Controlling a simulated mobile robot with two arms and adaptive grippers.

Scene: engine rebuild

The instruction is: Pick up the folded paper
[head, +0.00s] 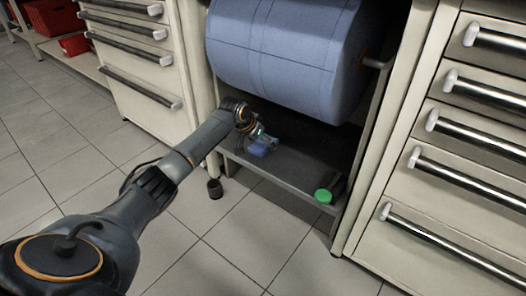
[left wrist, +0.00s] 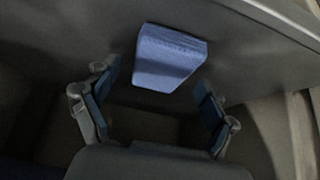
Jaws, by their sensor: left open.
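The folded paper (left wrist: 168,58) is a small blue pad lying on the grey shelf under the large blue paper roll. In the left wrist view it sits just ahead of the fingertips, roughly between them. In the head view the folded paper (head: 262,147) shows beside the end of my left arm, partly hidden by the hand. My left gripper (left wrist: 158,95) is open, with one finger on each side and nothing held. In the head view my left gripper (head: 258,140) is at the shelf, close to the paper. My right gripper is not in view.
The big blue roll (head: 285,55) hangs low over the shelf (head: 285,178). Drawer cabinets stand left (head: 140,60) and right (head: 465,130). Red bins (head: 52,18) are far left.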

